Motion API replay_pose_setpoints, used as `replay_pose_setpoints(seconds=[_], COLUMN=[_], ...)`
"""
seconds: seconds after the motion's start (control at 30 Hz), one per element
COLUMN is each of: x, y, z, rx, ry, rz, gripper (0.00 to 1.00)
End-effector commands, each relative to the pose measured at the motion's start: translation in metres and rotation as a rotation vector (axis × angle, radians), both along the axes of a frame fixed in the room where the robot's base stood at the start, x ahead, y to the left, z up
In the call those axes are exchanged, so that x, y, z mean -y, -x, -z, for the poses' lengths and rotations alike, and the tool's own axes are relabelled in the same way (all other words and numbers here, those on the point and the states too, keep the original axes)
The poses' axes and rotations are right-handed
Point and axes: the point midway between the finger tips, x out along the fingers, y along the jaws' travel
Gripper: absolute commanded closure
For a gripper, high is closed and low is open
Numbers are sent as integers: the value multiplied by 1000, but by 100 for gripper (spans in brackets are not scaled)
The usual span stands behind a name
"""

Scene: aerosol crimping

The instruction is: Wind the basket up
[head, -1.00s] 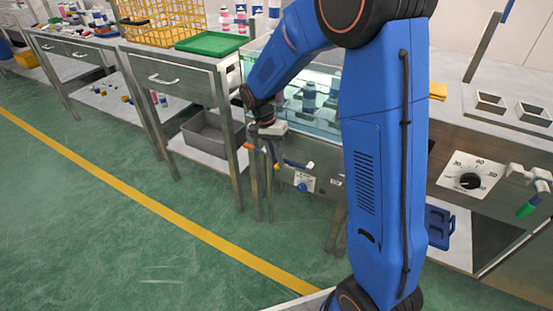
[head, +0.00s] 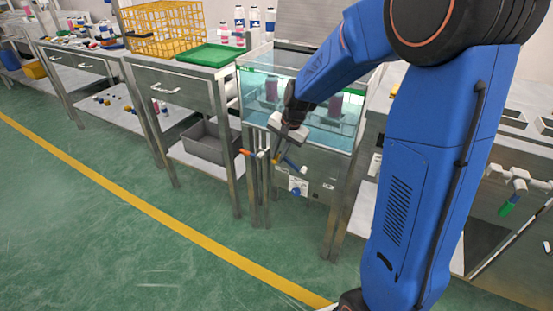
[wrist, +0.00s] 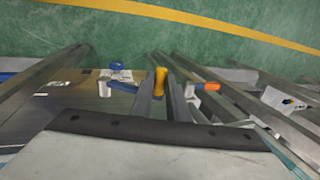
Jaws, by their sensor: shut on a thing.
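The glass-sided water tank (head: 246,100) stands under my arm in the head view. Inside it, bottles (head: 271,88) stand on a grey basket or tray (head: 318,121); my arm covers part of it. My gripper (head: 276,155) points down in front of the tank's near side. In the wrist view, my gripper (wrist: 161,92) is shut on a yellow crank handle (wrist: 160,78). The crank's shaft is hidden. A blue-handled lever (wrist: 119,80) is left of the handle and an orange-handled lever (wrist: 207,87) right of it.
A steel bench (head: 186,70) left of the tank carries a yellow wire crate (head: 165,28) and a green tray (head: 208,55). A grey bin (head: 210,143) sits on its lower shelf. Steel legs (head: 254,195) stand close below my gripper. The green floor (head: 90,220) in front is clear.

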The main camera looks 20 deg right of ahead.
Motion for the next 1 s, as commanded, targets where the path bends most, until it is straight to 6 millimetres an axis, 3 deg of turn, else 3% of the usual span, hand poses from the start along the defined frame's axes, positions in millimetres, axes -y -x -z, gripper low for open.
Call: replay_pose_setpoints(seconds=[0.63,1.0], x=[14,40], y=[15,42], z=[-18,-27], rx=[96,85], ry=[-95,-92], rz=[0,-1], gripper=[100,100])
